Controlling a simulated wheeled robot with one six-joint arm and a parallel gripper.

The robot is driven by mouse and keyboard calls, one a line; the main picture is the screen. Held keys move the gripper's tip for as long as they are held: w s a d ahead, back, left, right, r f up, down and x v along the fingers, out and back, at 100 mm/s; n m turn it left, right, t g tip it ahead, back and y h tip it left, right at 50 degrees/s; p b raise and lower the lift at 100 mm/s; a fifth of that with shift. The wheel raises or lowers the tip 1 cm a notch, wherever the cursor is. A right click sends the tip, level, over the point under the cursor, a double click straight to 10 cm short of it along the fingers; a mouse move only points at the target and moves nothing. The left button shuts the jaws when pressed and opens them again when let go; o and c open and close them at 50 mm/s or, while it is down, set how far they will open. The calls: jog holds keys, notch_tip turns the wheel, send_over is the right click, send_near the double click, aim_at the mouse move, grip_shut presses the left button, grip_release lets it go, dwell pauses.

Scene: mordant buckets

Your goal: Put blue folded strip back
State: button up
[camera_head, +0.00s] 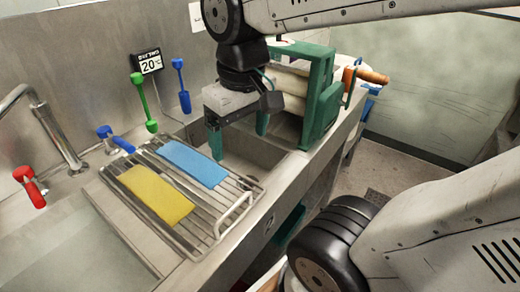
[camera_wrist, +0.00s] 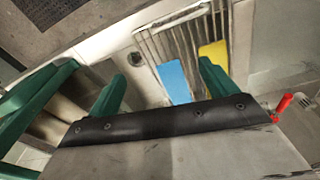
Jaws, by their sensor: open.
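The blue folded strip (camera_head: 193,163) lies flat on the wire rack (camera_head: 250,193) over the sink. It also shows in the wrist view (camera_wrist: 174,82), between my fingers and nearer the right one. A yellow folded strip (camera_head: 155,195) lies beside it on the same rack, to its left in the head view; it also shows in the wrist view (camera_wrist: 214,56). My gripper (camera_head: 238,141) has green fingers spread apart with nothing between them. The wrist view shows both fingers (camera_wrist: 160,86) apart.
A green frame (camera_head: 322,105) holding pale rolls stands close to the right of my gripper. A faucet (camera_head: 45,120), red (camera_head: 30,187) and blue (camera_head: 115,139) handles, and green (camera_head: 144,103) and blue (camera_head: 181,86) upright tools line the back. A thermometer display (camera_head: 149,62) is on the wall.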

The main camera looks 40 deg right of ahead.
jog(key=s, duration=0.2)
jog(key=s+f, duration=0.1)
jog(key=s, duration=0.2)
jog(key=shift+d+f, duration=0.15)
jog(key=shift+d, duration=0.05)
dwell(0.9)
